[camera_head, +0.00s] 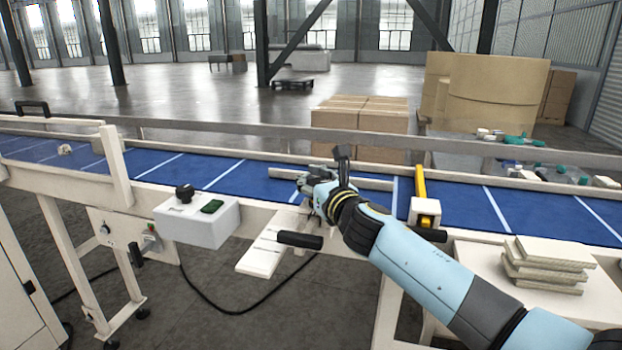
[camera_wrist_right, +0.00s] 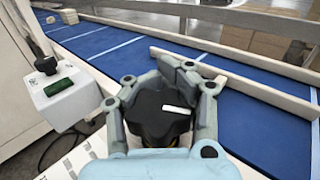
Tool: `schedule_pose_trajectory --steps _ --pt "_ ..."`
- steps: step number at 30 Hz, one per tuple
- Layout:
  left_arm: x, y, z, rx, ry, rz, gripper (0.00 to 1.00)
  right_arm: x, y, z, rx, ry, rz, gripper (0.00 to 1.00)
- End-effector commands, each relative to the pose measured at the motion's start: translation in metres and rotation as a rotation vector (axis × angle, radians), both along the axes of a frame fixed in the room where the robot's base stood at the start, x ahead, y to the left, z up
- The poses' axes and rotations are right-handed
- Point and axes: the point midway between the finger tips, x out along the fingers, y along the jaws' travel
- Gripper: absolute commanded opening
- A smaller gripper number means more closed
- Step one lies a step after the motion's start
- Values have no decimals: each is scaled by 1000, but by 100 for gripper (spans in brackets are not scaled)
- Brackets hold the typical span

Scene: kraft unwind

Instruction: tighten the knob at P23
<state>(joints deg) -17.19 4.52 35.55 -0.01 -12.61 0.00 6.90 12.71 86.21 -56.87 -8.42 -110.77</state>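My right gripper (camera_head: 318,190) is at the near edge of the blue conveyor, over a white slotted plate (camera_head: 262,258). In the right wrist view its grey fingers (camera_wrist_right: 160,90) stand on both sides of a black lobed knob (camera_wrist_right: 152,118) with a white mark on top. The fingers appear to touch the knob's sides. In the head view the gripper and wrist hide this knob. No P23 label can be read. My left gripper is in neither view.
A white control box (camera_head: 196,220) with a black knob and green button stands left of the gripper. A yellow upright (camera_head: 420,190) stands to the right, near stacked boards (camera_head: 545,265). A rail (camera_head: 340,178) lies across the belt. Cartons (camera_head: 360,125) stand behind the conveyor.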

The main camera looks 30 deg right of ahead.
Motion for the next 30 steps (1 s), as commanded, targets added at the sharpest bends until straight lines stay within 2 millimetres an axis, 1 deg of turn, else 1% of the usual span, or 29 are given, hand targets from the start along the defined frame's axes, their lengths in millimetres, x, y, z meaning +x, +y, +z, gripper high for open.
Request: schedule_pose_trajectory --steps 1,11,17,23,30 --pt "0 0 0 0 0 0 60 -1 1 -3 3 4 2 0" --pt "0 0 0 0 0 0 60 -2 1 -4 4 5 2 0" --pt "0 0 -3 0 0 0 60 -2 1 -6 5 6 -27 0" --pt "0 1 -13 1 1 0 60 -2 -1 -7 8 6 -122 0" --pt "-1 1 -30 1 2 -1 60 -5 -6 -9 9 8 -324 0"
